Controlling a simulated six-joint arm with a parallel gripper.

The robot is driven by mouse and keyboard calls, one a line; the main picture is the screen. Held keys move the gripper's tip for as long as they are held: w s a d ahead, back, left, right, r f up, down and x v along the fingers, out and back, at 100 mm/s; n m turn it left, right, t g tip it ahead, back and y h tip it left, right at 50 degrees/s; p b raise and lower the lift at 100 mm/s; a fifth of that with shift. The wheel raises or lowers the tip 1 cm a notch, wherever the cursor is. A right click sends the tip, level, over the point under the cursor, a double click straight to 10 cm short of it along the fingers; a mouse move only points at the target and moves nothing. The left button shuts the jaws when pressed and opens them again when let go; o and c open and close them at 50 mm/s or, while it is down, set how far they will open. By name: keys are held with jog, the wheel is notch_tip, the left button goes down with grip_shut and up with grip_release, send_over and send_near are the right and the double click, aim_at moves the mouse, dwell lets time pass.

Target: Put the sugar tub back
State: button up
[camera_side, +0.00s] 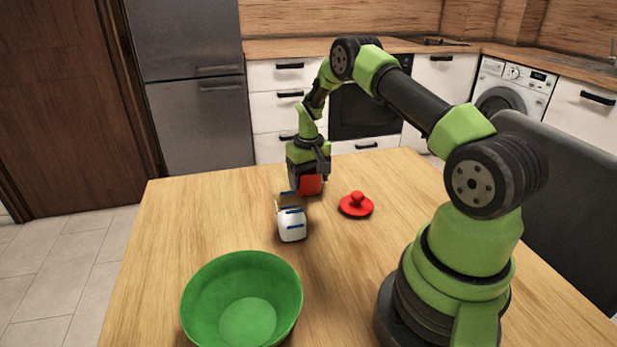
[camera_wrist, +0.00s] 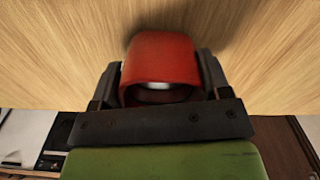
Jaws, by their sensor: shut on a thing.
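A red tub (camera_side: 311,185) is held between the jaws of my gripper (camera_side: 308,176), which points down over the far part of the table. In the wrist view the red tub (camera_wrist: 163,57) fills the space between the two dark fingers of my gripper (camera_wrist: 159,72), and something pale shows in its opening. I cannot tell whether the tub touches the table. A red lid with a knob (camera_side: 356,205) lies on the table just right of the tub. No label shows that names the sugar tub.
A large green bowl (camera_side: 242,300) is at the front left. The wooden table (camera_side: 190,215) is bare on the left and at the far right corner.

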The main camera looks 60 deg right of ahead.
jog(key=shift+f, duration=0.15)
jog(key=o, duration=1.2)
jog(key=shift+c, duration=0.2)
